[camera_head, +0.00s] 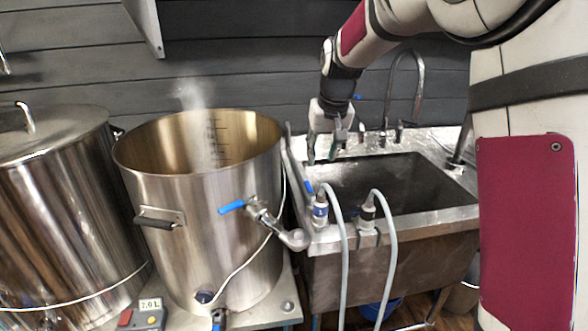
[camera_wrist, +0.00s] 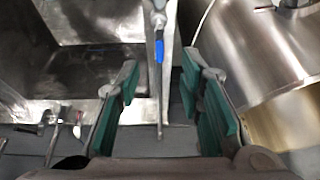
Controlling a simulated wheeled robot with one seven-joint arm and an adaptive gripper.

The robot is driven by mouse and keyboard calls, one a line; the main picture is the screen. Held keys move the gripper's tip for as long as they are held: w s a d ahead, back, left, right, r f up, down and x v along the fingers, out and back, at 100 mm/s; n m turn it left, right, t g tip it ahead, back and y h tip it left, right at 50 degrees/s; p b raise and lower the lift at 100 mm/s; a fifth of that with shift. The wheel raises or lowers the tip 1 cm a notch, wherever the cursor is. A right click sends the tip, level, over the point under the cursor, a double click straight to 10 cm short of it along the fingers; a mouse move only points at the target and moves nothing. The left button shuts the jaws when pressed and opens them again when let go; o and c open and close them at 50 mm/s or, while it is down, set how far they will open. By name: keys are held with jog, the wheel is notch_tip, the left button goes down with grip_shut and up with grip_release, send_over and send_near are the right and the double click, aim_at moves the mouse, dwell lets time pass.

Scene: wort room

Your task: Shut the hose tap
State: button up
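The hose tap (camera_head: 320,211) is a metal fitting clamped on the front left of the sink rim, with a pale hose (camera_head: 344,270) hanging from it. In the wrist view the blue handle (camera_wrist: 159,49) lies at top centre, beyond the fingertips and roughly in line with the gap. My gripper (camera_head: 324,150) is above the sink's left side, behind the tap, pointing down.
A tall steel kettle (camera_head: 170,230) with whitish vapour and its own blue-handled valve (camera_head: 231,207) stands left of the sink (camera_head: 440,216). A second hose fitting (camera_head: 367,212) is right of the tap. A sink faucet (camera_head: 420,90) rises behind. A lidded pot (camera_head: 60,220) stands far left.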

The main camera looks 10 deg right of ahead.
send_near(309, 185)
jog(key=x, duration=0.7)
jog(key=shift+a+f+p, duration=0.15)
jog(key=shift+f+p, duration=0.15)
grip_shut()
